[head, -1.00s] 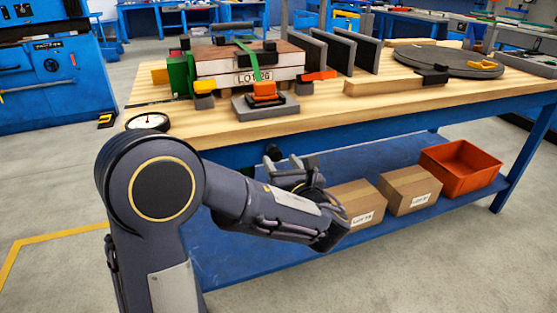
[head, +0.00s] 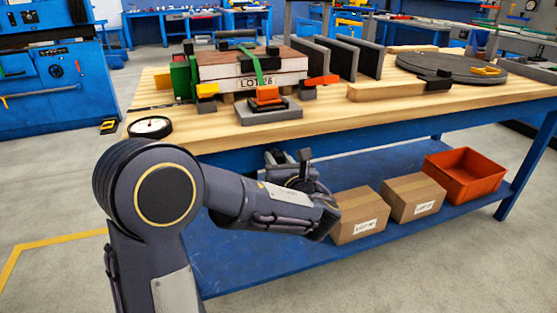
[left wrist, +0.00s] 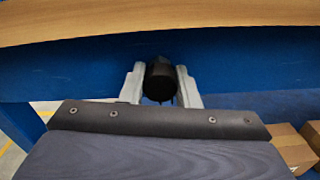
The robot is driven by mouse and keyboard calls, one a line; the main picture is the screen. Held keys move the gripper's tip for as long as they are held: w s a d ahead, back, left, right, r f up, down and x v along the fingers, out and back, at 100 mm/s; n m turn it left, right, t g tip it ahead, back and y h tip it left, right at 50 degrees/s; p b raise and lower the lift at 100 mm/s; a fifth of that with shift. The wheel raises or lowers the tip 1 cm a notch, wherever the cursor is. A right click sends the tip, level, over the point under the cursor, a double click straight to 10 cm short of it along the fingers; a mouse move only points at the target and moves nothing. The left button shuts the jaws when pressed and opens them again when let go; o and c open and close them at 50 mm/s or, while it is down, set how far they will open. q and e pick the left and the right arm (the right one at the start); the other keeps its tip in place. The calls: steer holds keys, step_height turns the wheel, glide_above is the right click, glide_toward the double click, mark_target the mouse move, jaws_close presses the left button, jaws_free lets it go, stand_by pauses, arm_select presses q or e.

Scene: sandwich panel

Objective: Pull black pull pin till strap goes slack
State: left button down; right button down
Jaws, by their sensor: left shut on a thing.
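A green strap (head: 258,69) runs over a layered panel stack (head: 218,73) on the workbench, down to an orange buckle (head: 268,94) on a grey block. It looks straight, but I cannot tell how tight it is. My left gripper (head: 288,157) is just below the bench's front edge. In the left wrist view its pale fingers (left wrist: 161,84) are shut on a dark, round-ended black piece, apparently the black pull pin (left wrist: 160,75). The piece is in front of the blue bench rail; whether it still sits in anything is hidden. My right gripper is not in view.
The wooden bench top (head: 330,112) overhangs just above the gripper. A dial gauge (head: 150,127) lies at its left corner. Two cardboard boxes (head: 413,198) and an orange bin (head: 463,176) stand on the lower blue shelf.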

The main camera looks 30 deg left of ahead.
arm_select(q)
steer(key=shift+p+v, duration=0.55)
steer(key=shift+v, duration=0.45)
steer(key=shift+s+d, duration=0.15)
steer(key=shift+d, duration=0.05)
steer(key=c, duration=1.1)
jaws_free()
steer(key=p+v, duration=0.2)
steer(key=v, duration=0.5)
steer(key=shift+s+d, duration=0.25)
steer(key=shift+d, duration=0.05)
